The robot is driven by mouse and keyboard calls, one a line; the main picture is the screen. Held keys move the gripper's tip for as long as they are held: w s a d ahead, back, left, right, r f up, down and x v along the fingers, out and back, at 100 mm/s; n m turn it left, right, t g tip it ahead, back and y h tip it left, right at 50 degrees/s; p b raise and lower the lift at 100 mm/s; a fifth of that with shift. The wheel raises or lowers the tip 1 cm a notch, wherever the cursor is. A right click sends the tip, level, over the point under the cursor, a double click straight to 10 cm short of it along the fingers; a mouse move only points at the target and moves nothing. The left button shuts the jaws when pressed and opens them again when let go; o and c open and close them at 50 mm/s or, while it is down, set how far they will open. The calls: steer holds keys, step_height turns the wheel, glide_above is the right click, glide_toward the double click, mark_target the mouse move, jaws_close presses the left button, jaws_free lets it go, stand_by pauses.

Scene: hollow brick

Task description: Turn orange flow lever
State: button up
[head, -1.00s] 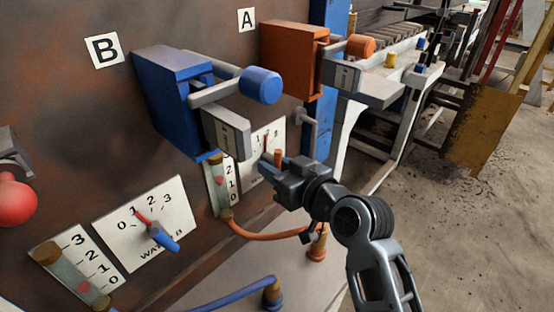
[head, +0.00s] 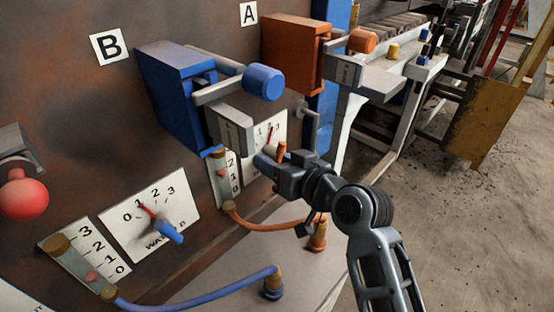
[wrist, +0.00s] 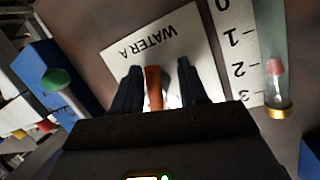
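The orange flow lever (head: 281,152) sits at the WATER A dial plate (head: 264,142), which has a red pointer. My gripper (head: 272,161) is at this plate, with its fingers pointing toward the panel. In the wrist view the orange lever (wrist: 153,88) stands between the two dark fingers of my gripper (wrist: 158,85). A gap shows between the lever and the right finger; the left finger is very close, and I cannot tell whether it touches. The lever's base and part of the dial are hidden by the gripper in the head view.
Above are a blue box (head: 172,95) with a grey arm and blue knob, and an orange box (head: 294,52). A gauge tube (head: 222,178) stands left of the plate. An orange hose (head: 262,225) runs below. A blue lever (head: 168,231) is on the other dial. Open floor lies right.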

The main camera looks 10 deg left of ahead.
steer(key=shift+o, duration=1.1)
steer(key=shift+r, duration=0.1)
steer(key=shift+d, duration=0.2)
steer(key=b+v, duration=0.1)
steer(key=v, duration=0.6)
steer(key=shift+s, duration=0.3)
steer(key=shift+d, duration=0.1)
steer(key=shift+c, duration=0.4)
